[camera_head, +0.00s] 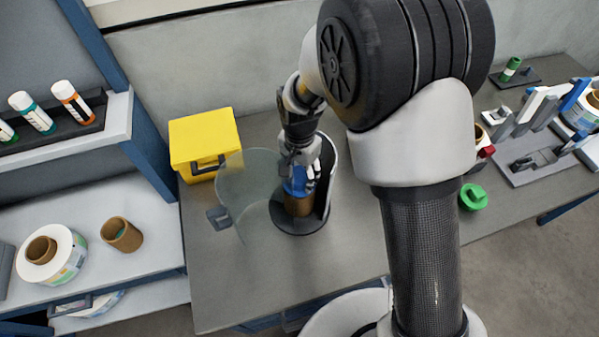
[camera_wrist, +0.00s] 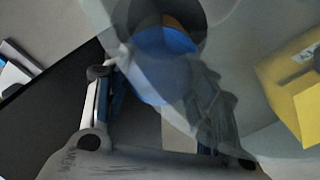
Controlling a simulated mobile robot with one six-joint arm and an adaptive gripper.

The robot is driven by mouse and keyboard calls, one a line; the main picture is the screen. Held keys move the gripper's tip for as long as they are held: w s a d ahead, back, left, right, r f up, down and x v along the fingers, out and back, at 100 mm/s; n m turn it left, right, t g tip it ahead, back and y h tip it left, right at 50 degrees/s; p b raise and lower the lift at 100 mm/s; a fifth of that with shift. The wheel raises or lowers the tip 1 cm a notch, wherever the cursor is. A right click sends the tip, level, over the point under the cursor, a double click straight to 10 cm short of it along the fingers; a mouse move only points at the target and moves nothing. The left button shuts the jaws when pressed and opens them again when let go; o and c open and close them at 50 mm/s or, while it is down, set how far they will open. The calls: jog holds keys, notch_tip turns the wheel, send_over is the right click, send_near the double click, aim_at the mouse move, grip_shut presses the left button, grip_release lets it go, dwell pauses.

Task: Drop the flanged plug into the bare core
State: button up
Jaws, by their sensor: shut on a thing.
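The blue flanged plug (camera_head: 294,187) is between the fingers of my gripper (camera_head: 299,172), which is shut on it. In the wrist view the plug (camera_wrist: 165,65) is a blue disc beyond the fingers. Directly below it in the head view is a brown bare core (camera_head: 298,206), upright on a dark round base inside a guard. A bit of brown core (camera_wrist: 176,21) shows past the plug in the wrist view. The plug appears at the core's top; I cannot tell whether it touches or has entered. My fingers partly hide the core's mouth.
A clear curved door (camera_head: 243,185) with a handle stands open left of the core. A yellow box (camera_head: 203,140) is behind it. A green flanged piece (camera_head: 473,197) lies right of my arm. On the left shelf are a label roll (camera_head: 70,262) and another brown core (camera_head: 122,235).

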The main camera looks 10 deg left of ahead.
aim_at(300, 175)
jog(key=shift+f+b, duration=0.5)
jog(key=shift+f, duration=0.15)
dwell(0.8)
jog(key=o, duration=0.8)
jog(key=shift+r, duration=0.1)
jog(key=shift+r+p, duration=4)
jog(key=shift+r, duration=1.5)
jog(key=shift+f, duration=0.1)
